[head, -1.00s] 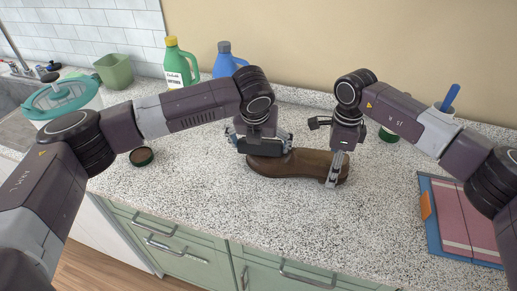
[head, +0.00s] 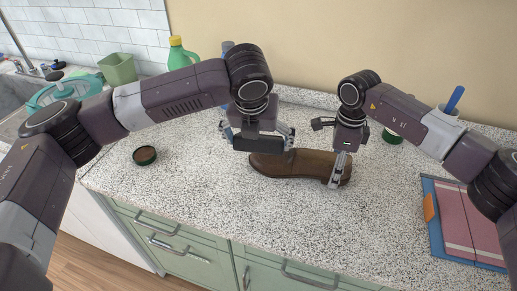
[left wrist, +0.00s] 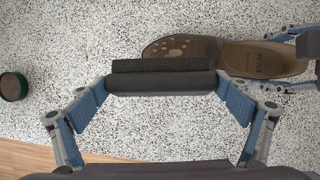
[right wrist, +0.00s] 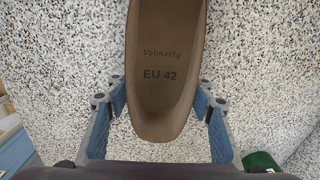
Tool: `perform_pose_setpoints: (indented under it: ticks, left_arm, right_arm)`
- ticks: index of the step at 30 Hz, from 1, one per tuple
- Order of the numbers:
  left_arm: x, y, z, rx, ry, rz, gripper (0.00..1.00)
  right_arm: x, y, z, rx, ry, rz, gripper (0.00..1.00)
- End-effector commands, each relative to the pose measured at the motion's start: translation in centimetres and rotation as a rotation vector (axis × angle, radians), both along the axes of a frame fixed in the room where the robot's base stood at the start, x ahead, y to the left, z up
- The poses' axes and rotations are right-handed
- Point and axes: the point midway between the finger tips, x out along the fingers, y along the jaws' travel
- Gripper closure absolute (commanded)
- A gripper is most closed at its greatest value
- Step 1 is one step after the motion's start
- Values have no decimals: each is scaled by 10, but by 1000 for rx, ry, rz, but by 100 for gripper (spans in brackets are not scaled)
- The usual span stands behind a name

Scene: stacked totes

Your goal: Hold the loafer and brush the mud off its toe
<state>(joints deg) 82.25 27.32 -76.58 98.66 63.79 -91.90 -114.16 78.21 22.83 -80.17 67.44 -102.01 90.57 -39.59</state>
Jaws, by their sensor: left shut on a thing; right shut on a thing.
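The brown loafer (head: 295,166) lies on the speckled counter, its toe to the left. In the left wrist view its toe (left wrist: 190,46) carries pale mud spots. My left gripper (head: 262,140) is shut on a dark brush (head: 257,145), which also shows in the left wrist view (left wrist: 163,82). The brush is just by the toe and partly hides it; I cannot tell whether they touch. My right gripper (head: 338,168) is shut on the heel end of the loafer, a finger on each side. The right wrist view shows the insole (right wrist: 160,95) marked EU 42.
A small round tin (head: 144,155) with brown contents stands on the left. A green bottle (head: 180,54), a green bin (head: 117,69) and a teal basin (head: 60,92) are behind. A blue and pink folder (head: 465,215) lies at the right. The counter in front is clear.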

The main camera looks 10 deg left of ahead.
Motion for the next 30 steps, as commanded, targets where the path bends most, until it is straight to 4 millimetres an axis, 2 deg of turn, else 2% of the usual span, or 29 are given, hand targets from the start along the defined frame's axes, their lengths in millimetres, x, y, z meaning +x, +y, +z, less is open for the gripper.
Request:
perform_pose_setpoints:
  ticks: [6, 12, 30]
  left_arm:
    - [1, 0, 20, -1, -3, 1, 45]
    - [0, -1, 28, -2, -1, -1, 45]
    - [0, -1, 29, -1, 1, 3, 45]
  right_arm:
    - [0, 1, 0, 2, -1, 0, 87]
    - [0, 1, 0, 2, -1, 0, 87]
    - [0, 0, 0, 1, -1, 0, 87]
